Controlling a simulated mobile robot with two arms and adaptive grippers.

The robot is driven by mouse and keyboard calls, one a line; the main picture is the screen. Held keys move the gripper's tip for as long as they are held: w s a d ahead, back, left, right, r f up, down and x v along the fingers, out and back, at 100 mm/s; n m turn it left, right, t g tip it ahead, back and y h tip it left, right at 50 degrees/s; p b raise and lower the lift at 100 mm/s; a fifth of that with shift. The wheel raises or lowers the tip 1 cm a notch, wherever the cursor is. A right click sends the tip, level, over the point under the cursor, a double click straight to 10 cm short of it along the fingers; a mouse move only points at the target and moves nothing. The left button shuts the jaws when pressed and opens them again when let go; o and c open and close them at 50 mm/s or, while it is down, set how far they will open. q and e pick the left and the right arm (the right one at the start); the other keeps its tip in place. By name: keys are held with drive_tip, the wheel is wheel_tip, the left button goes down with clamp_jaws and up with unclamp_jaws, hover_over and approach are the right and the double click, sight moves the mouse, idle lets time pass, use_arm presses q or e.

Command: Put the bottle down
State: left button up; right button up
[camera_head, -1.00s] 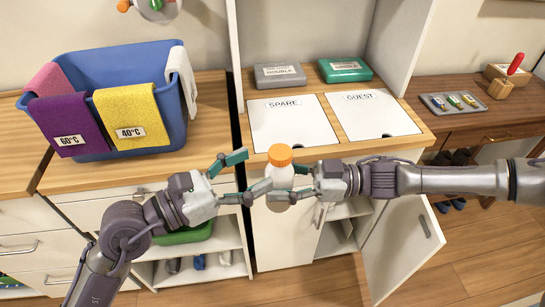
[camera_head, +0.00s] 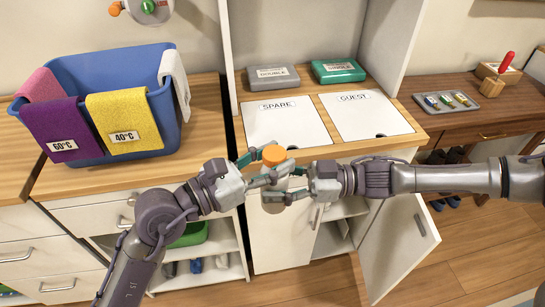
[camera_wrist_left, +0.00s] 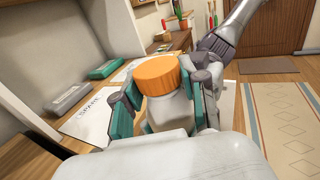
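The bottle is white with an orange cap (camera_head: 274,155). It is upright in the air in front of the cabinet's counter edge, its body mostly hidden by fingers in the head view. My left gripper (camera_head: 266,165) comes from the left with its fingers around the bottle below the cap and appears shut on it. In the left wrist view the white body (camera_wrist_left: 168,112) sits between its fingers, close on both sides. My right gripper (camera_head: 283,186) comes from the right and is shut on the same bottle, lower down.
A blue basket (camera_head: 180,110) with coloured cloths stands on the left counter. The white SPARE panel (camera_head: 285,130) and GUEST panel (camera_head: 365,125) lie clear on the middle counter. Grey (camera_head: 270,80) and green (camera_head: 338,73) boxes lie behind them. A cabinet door (camera_head: 402,250) hangs open below.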

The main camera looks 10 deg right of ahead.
use_arm(q)
drive_tip(key=shift+w+a, duration=0.1)
drive_tip(key=shift+w, duration=0.05)
clamp_jaws()
use_arm(e)
drive_tip(key=shift+s, duration=0.15)
drive_tip(key=o, duration=1.4)
